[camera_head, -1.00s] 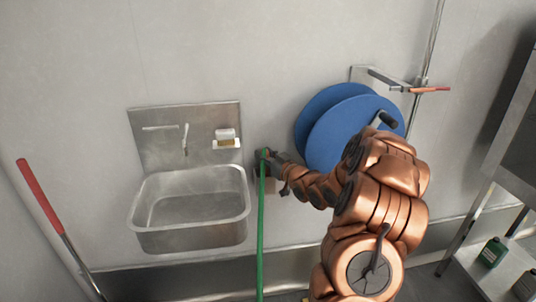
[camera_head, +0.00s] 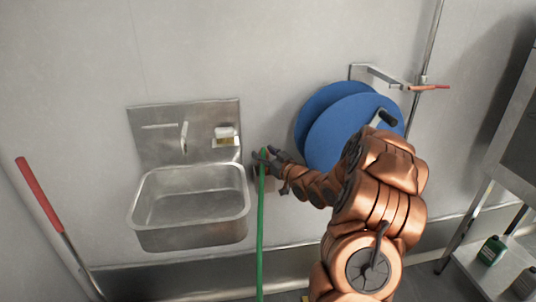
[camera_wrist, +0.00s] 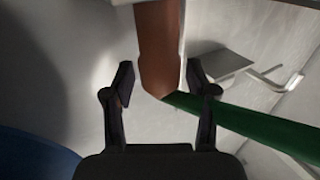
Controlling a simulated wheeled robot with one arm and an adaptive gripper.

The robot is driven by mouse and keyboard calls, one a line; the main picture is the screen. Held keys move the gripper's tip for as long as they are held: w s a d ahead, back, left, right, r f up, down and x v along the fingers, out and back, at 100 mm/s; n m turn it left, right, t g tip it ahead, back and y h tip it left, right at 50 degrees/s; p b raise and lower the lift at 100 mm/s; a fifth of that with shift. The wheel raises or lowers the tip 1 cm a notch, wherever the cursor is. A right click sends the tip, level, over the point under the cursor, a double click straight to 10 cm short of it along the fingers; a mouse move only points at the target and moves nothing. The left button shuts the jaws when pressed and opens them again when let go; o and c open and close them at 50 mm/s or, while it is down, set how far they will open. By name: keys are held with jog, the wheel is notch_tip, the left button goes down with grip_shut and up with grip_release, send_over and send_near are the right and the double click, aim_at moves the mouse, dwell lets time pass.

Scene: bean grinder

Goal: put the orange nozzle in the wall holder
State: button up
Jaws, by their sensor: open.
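The orange nozzle (camera_wrist: 158,45) shows in the wrist view as a brown-orange block, its lower end between my fingertips. Pale edges run along both its sides; I take these for the wall holder (camera_wrist: 182,45), but its shape is cut off at the top. The green hose (camera_wrist: 245,122) runs right from beside the nozzle's lower end. My gripper (camera_wrist: 161,80) is open, one finger on each side, with visible gaps. In the head view my gripper (camera_head: 268,157) is at the wall right of the sink, by the top of the hose (camera_head: 261,225). It mostly hides nozzle and holder there.
A steel sink (camera_head: 190,238) is left of my gripper. A blue hose reel (camera_head: 345,133) is on the wall to the right, behind my arm. A red-handled pole (camera_head: 40,195) leans at far left. A metal shelf (camera_head: 490,268) stands at right.

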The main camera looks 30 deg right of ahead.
jog(key=s+b, duration=0.2)
jog(key=s, duration=1)
jog(key=shift+d, duration=0.45)
jog(key=s+a+f+g+h, duration=0.3)
jog(key=a+f+g+h, duration=0.1)
jog(key=a+g, duration=0.4)
jog(key=s+a+g+y, duration=0.1)
jog(key=s+a+g, duration=0.3)
jog(key=s, duration=0.7)
jog(key=s+a+r+g+y, duration=0.1)
jog(key=s+a+g, duration=0.3)
jog(key=s+a, duration=0.5)
jog(key=s+a+r+g, duration=0.1)
jog(key=s+a+g, duration=0.2)
jog(key=s+a, duration=0.4)
jog(key=s, duration=0.6)
jog(key=shift+m+g+y, duration=0.4)
jog(key=shift+a+r, duration=0.1)
